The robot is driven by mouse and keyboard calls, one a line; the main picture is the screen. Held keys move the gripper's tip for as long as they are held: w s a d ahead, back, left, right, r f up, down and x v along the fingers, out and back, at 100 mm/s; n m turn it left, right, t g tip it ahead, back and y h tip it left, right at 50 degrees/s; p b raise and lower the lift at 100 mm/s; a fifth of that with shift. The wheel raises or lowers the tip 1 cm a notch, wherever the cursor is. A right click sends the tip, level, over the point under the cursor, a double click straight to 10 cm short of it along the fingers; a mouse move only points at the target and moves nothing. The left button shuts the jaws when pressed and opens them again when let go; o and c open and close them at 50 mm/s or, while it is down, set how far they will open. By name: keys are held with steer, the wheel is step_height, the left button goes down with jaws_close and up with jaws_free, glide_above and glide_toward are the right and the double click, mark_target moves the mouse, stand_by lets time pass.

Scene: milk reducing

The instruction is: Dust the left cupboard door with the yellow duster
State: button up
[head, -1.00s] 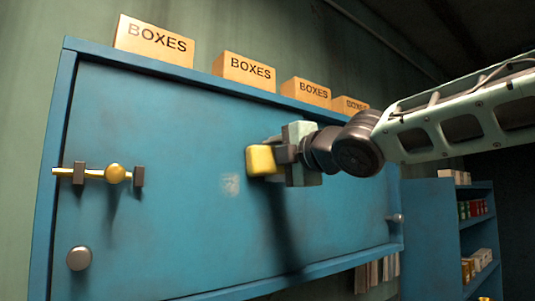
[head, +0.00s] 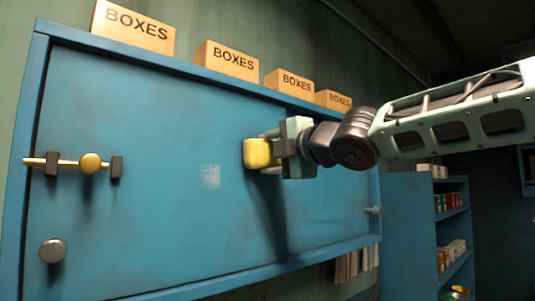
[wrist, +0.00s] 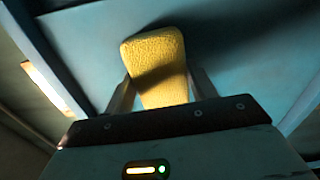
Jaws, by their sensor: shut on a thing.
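The yellow duster (head: 257,153) is a small fuzzy block. My gripper (head: 272,152) is shut on it, and the wrist view shows the duster (wrist: 155,58) between the two fingers. The duster is in front of the blue cupboard door (head: 150,200), right of a pale dusty patch (head: 210,176). I cannot tell whether it touches the door. The door has a yellow bolt (head: 91,163) in dark brackets at left and a round grey knob (head: 53,250) at lower left. A dark shadow falls below my gripper.
Several boxes marked BOXES (head: 227,60) stand along the cupboard's top edge. A grey knob (head: 374,210) sticks out at the cupboard's right side. A blue shelf unit (head: 408,230) with small goods stands at right. Papers (head: 350,265) show beneath the cupboard.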

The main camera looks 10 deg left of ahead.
steer(key=v, duration=0.4)
steer(key=shift+s+d+r, duration=0.15)
steer(key=shift+d, duration=0.1)
steer(key=shift+s+d, duration=0.25)
steer(key=shift+s, duration=0.2)
steer(key=shift+v, duration=1.5)
steer(key=shift+w, duration=0.1)
